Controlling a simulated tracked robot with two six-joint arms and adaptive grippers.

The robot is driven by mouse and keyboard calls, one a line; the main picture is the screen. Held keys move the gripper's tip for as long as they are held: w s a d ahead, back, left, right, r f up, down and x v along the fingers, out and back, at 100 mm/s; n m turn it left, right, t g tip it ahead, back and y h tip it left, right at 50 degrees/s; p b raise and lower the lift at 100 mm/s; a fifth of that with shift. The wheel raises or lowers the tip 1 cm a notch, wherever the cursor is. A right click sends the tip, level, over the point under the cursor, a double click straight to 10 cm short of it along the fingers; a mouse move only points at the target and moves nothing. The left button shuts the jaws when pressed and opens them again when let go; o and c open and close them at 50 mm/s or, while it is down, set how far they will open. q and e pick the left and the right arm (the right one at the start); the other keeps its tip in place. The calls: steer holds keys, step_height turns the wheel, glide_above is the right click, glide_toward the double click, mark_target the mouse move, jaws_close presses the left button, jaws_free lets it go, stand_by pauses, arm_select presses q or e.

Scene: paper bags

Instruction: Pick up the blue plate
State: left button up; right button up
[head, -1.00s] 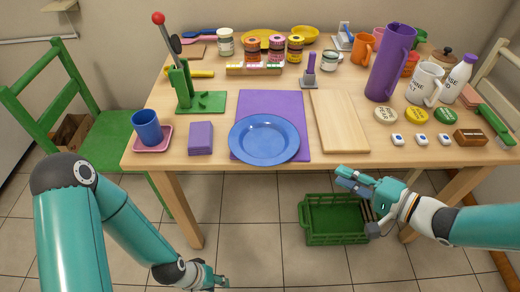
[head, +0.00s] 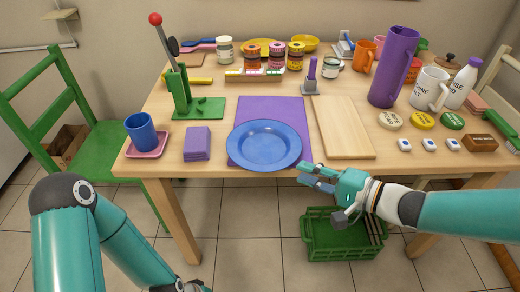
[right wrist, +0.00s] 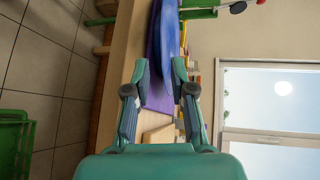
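The blue plate (head: 264,143) lies on the purple placemat (head: 270,104) at the front of the table, its near rim close to the table edge. My right gripper (head: 308,174) is just off the front edge of the table, to the lower right of the plate, apart from it. In the right wrist view the plate (right wrist: 170,42) shows edge-on ahead, between the two spread fingertips of this gripper (right wrist: 160,72). The gripper is open and empty. My left arm hangs low at the left; its gripper is below the picture.
A wooden board (head: 341,127) lies right of the placemat, and purple napkins (head: 197,143) lie left of it. A blue cup (head: 141,131) stands on a pink saucer (head: 147,151). A green crate (head: 326,245) is on the floor below my right gripper.

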mark_target(284, 168)
steer(key=b+x, duration=0.2)
steer(key=x, duration=0.2)
steer(key=shift+w+a+f, duration=0.1)
steer(key=shift+a+f, duration=0.2)
steer(key=shift+a, duration=0.05)
steer(key=shift+w+a+b, duration=0.1)
steer(key=shift+a+b, duration=0.1)
steer(key=shift+b, duration=0.1)
steer(key=shift+c, duration=0.4)
jaws_close()
steer(key=shift+r, duration=0.1)
